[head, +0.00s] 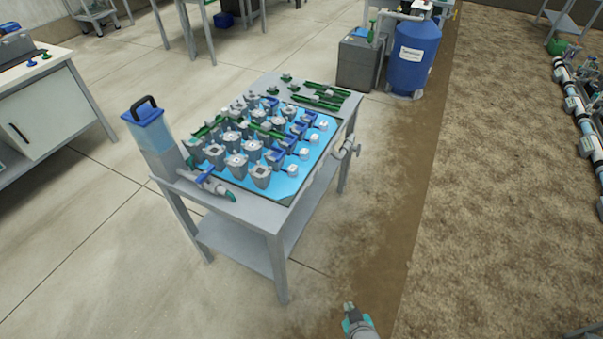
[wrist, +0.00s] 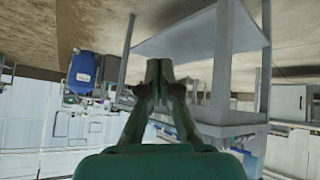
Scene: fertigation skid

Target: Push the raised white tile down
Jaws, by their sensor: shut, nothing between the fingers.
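Several small white tiles show in the head view along the right edge of the blue panel (head: 283,190) on the grey table, one of them the near white tile (head: 292,170). They are too small to tell which one is raised. My gripper (head: 348,307) is at the bottom of the head view, in front of and to the right of the table, apart from it. In the wrist view my gripper (wrist: 159,70) has its fingertips together with nothing between them. The wrist view looks toward the table's legs and shelf, and no white tile can be made out there.
The table (head: 262,212) carries many grey fittings, green parts and a clear, blue-topped container (head: 155,140). A pipe with a valve (head: 345,150) sticks out from its right side. A blue tank (head: 413,55) stands behind.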

